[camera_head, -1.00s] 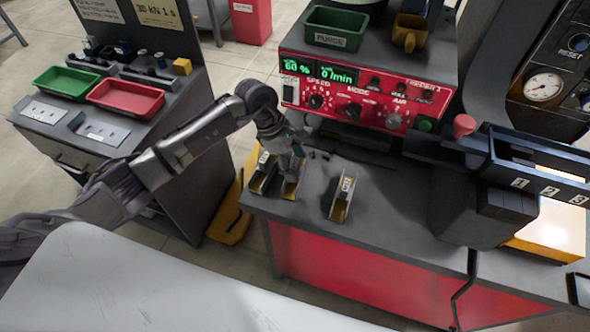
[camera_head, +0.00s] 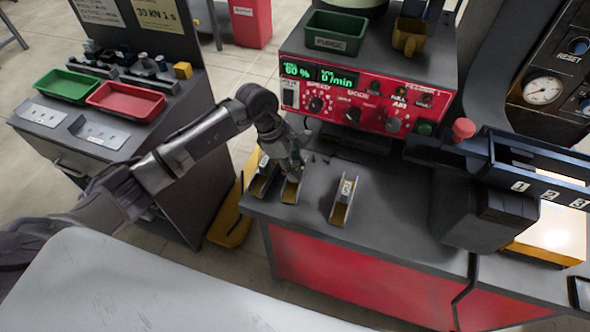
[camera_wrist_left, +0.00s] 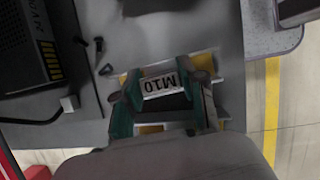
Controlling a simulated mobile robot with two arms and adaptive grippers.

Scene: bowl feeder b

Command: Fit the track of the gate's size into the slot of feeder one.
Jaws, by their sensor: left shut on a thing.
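Several short grey tracks with yellow inside lie on the dark bench top in the head view. One track (camera_head: 262,184) is at the left, one (camera_head: 291,190) is in the middle and one (camera_head: 343,202) stands apart at the right. My left gripper (camera_head: 293,168) points down at the middle track and is shut on it. In the left wrist view this track (camera_wrist_left: 150,128) carries the label M10, between the fingers of my left gripper (camera_wrist_left: 163,100). The red panel of feeder one (camera_head: 365,103) is behind. I cannot make out its slot clearly. My right gripper is not in view.
A green purge bin (camera_head: 335,32) and a yellow cup (camera_head: 410,35) stand on the feeder. A dark rack numbered 1, 2, 3 (camera_head: 545,185) is at the right. A cart with green (camera_head: 68,85) and red (camera_head: 126,100) trays is left. Bench space right of the tracks is clear.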

